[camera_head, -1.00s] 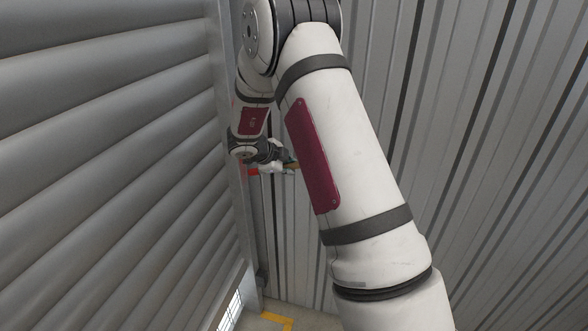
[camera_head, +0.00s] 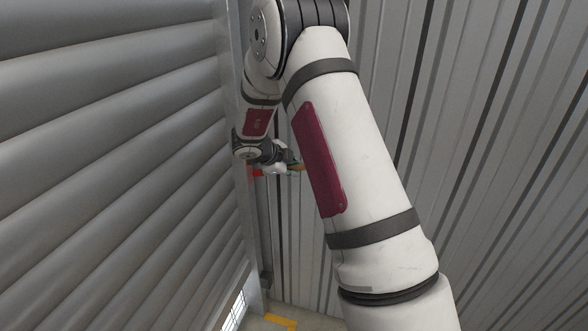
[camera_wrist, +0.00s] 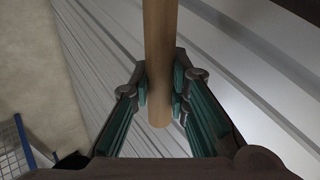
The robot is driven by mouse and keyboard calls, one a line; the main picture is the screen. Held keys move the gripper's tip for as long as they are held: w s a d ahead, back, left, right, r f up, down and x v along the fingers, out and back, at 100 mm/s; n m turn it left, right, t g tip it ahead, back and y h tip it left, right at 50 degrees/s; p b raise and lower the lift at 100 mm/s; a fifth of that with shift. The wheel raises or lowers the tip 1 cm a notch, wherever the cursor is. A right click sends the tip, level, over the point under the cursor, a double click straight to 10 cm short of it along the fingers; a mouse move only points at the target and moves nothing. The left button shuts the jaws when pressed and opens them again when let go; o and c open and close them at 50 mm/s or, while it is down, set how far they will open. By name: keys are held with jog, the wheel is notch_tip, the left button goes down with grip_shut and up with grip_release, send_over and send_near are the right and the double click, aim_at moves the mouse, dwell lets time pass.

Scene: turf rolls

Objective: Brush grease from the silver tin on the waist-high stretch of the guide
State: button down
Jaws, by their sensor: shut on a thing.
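My gripper (camera_wrist: 161,88) is shut on a wooden handle (camera_wrist: 160,50), which runs from the top of the wrist view down between the green-padded fingers. I take it for the brush; its bristles are out of sight. In the head view my gripper (camera_head: 284,159) is small and partly behind my own arm, close to the guide (camera_head: 249,215), the grey upright along the right edge of the slatted door. I cannot tell whether the brush touches the guide. The silver tin is not in view.
The slatted roller door (camera_head: 120,170) fills the left, and a ribbed metal wall (camera_head: 480,130) the right. A small red thing (camera_head: 258,173) shows by the guide. A yellow floor line (camera_head: 281,321) lies below. A blue-edged wire mesh (camera_wrist: 22,148) stands at lower left.

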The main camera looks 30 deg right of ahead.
jog(key=shift+w+a, duration=0.4)
jog(key=shift+w, duration=0.15)
jog(key=shift+r, duration=0.15)
